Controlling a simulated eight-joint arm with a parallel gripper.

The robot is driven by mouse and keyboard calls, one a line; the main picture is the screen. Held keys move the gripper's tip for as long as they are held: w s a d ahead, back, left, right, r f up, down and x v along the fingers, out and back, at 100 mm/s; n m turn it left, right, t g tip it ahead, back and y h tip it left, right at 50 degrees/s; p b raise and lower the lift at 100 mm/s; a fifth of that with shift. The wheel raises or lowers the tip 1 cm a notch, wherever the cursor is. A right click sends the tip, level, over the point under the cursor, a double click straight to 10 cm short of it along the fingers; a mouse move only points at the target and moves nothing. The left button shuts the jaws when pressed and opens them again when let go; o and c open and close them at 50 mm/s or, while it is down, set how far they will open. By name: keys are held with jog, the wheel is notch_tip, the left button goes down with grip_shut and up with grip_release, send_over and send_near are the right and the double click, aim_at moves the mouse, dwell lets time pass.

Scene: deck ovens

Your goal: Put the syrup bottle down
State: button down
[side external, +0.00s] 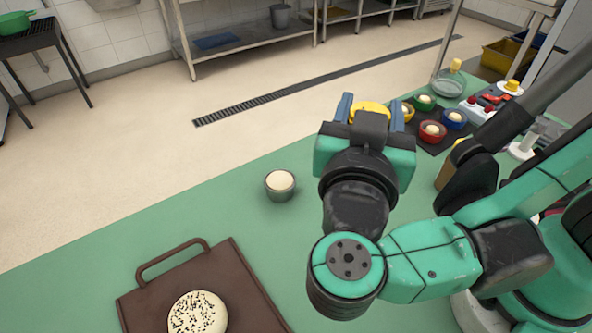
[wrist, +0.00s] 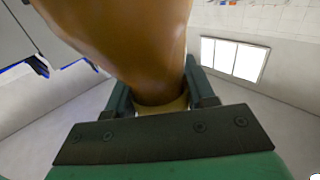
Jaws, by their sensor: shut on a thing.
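My gripper (side external: 371,112) is shut on the syrup bottle, above the green table at the centre of the side external view. Only a yellow part of the bottle (side external: 370,107) shows there between the blue fingers; my wrist hides the rest. In the wrist view the bottle (wrist: 130,45) is large, brown and glossy, with a paler yellowish band (wrist: 165,106) low between the fingers. It runs up out of the top of the frame. I cannot see its far end or whether anything touches it.
The green table (side external: 235,225) has free room around a small grey cup (side external: 280,186) with pale contents. A brown tray (side external: 250,285) holds a speckled round bun (side external: 198,313). Several coloured bowls stand on a dark mat (side external: 437,143) at the back right, near a glass jar (side external: 447,86).

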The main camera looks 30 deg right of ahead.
jog(key=shift+f, duration=2.9)
jog(key=shift+c, duration=1.1)
grip_release()
jog(key=shift+r, duration=0.1)
